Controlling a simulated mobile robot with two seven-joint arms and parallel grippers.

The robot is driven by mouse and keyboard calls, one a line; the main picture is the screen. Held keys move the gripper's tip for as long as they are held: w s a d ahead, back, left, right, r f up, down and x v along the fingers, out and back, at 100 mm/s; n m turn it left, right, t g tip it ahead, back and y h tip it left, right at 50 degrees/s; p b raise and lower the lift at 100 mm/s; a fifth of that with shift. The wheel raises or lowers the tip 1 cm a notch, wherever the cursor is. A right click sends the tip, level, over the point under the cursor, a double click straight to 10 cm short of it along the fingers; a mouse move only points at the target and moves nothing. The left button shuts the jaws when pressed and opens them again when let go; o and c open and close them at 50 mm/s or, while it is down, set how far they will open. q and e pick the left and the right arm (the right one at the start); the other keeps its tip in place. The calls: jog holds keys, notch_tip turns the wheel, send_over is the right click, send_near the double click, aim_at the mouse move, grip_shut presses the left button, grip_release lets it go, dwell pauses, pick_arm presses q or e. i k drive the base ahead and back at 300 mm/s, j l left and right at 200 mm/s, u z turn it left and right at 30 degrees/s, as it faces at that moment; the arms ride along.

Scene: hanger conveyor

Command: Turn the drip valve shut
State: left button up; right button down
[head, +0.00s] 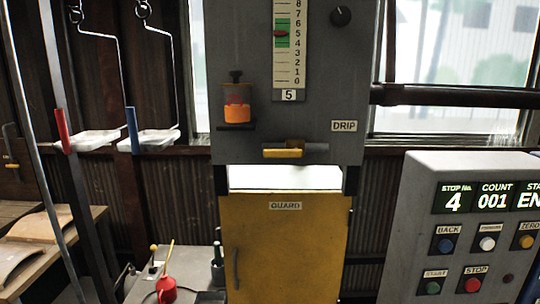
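The grey panel (255,60) hangs at the centre of the head view. A white label reading DRIP (344,126) is on its right side. Below and left of the label, a small valve with a yellow handle (283,153) sits at the panel's lower edge. The handle lies roughly horizontal and points left. Whether the valve is open or shut cannot be told from this. A clear cup with orange liquid (237,105) and a dark cap stands on a small ledge at the panel's left. Neither of my grippers is in view.
A yellow GUARD door (285,240) is below the panel. A control box (470,225) with buttons and a display showing stop 4, count 001 stands at right. White trays (98,138) hang at left near red- and blue-tipped bars. A red oil can (167,288) is below.

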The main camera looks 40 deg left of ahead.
aim_at(295, 152)
jog(key=u, duration=1)
